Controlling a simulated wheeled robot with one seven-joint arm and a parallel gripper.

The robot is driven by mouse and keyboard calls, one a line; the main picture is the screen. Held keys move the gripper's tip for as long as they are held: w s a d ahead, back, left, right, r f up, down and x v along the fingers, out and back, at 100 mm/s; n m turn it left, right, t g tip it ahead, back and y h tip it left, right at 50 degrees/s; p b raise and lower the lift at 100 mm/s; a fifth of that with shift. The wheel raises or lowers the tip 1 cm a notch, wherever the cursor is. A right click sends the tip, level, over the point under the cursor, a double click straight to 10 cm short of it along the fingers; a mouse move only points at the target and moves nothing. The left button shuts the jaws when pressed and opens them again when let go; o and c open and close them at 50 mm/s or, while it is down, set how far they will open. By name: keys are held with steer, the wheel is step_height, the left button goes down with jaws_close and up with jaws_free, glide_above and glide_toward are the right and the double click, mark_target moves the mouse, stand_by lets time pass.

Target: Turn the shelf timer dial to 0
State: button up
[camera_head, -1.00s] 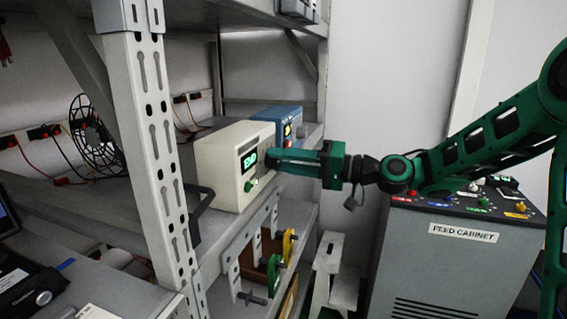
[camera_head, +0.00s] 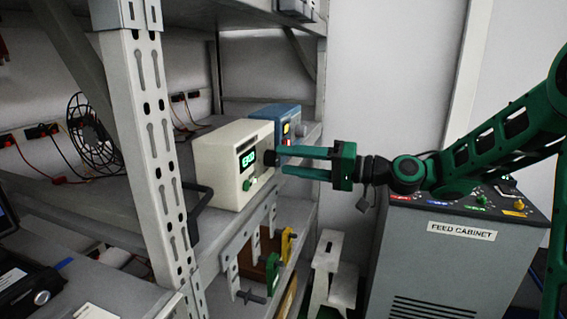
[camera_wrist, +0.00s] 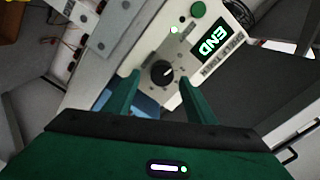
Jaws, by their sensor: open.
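The shelf timer (camera_head: 231,170) is a cream box on the rack shelf, with a lit green display reading "END" in the wrist view (camera_wrist: 209,41). Its dial (camera_wrist: 162,72) is a round black knob with a white pointer line; it also shows dark in the head view (camera_head: 270,157). A green button (camera_wrist: 198,9) sits on the same face. My gripper (camera_head: 283,160) is open in front of the face. In the wrist view its two green fingers (camera_wrist: 160,88) stand apart on either side of the dial, holding nothing. The scale marks around the dial are too small to read.
A blue box (camera_head: 277,117) stands behind the timer on the shelf. A grey rack upright (camera_head: 160,150) stands at left. The feed cabinet (camera_head: 430,270) is below my arm. Yellow and green handles (camera_head: 286,245) hang below the shelf.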

steer(key=v, duration=0.8)
steer(key=shift+f, duration=0.1)
steer(key=s+d+f+m+g+h, duration=0.1)
steer(key=s+d+f+h, duration=0.2)
steer(key=d+f+h, duration=0.35)
steer(key=s+d+f+g+h, duration=0.1)
steer(key=s+d+f+h, duration=0.25)
steer(key=f, duration=0.55)
steer(key=s+d+f+m+g+h, duration=0.1)
steer(key=s+d+m+g+h, duration=0.1)
steer(key=s+d, duration=0.8)
steer(key=s+d+f+m+g+h, duration=0.1)
steer(key=s+d+m+h, duration=0.3)
steer(key=s+d, duration=0.5)
steer(key=s+m+g, duration=0.1)
steer(key=s, duration=0.6)
steer(key=shift+d+f+m+h, duration=0.25)
steer(key=shift+d+m+h, duration=0.05)
steer(key=shift+d+h, duration=0.1)
steer(key=shift+s, duration=0.1)
